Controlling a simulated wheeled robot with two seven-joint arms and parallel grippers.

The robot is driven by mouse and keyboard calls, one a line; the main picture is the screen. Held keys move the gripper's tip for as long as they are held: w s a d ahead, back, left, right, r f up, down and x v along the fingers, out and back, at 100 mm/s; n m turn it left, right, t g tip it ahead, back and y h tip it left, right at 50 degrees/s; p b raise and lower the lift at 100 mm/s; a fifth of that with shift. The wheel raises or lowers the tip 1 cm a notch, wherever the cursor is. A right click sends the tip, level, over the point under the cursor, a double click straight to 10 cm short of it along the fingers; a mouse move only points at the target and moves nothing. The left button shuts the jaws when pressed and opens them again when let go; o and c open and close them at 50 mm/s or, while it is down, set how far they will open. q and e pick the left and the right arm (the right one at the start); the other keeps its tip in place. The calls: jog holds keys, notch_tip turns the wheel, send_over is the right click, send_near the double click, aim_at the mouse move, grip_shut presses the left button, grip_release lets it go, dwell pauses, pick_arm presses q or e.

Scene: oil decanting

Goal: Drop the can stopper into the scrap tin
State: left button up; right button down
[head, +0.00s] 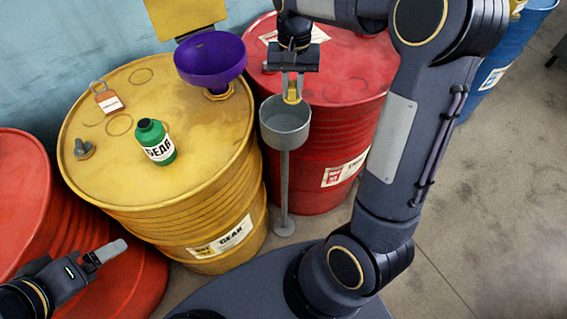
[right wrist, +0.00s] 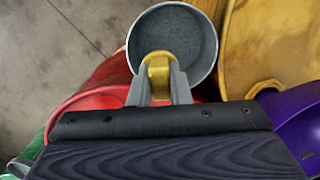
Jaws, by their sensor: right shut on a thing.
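The can stopper (head: 292,97) is a small yellow piece between the fingertips of my right gripper (head: 292,92), which is shut on it. In the head view they hang over the scrap tin (head: 285,137), a round grey open tin on a post. In the right wrist view the stopper (right wrist: 158,75) shows in front of the tin's open mouth (right wrist: 190,40), near its rim. The exact height above the rim is hard to tell. The green GEAR can (head: 156,141) stands on the yellow drum. My left gripper (head: 108,252) is at lower left, away from these things; its finger gap is unclear.
The yellow drum (head: 215,130) also holds a purple funnel (head: 210,60), a tag (head: 107,100) and a small grey fitting (head: 83,149). A red drum (head: 335,120) stands behind the tin. Another red drum (head: 25,200) is at left. Floor is clear at right.

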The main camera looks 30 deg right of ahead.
jog(key=shift+f, duration=0.3)
jog(key=c, duration=1.3)
grip_release()
jog(key=shift+o, duration=0.2)
jog(key=r, duration=0.5)
jog(key=w+r, duration=0.1)
jog(key=r, duration=0.1)
jog(key=shift+d+r, duration=0.25)
jog(key=shift+r, duration=0.1)
jog(key=shift+s, duration=0.1)
jog(key=shift+r, duration=0.1)
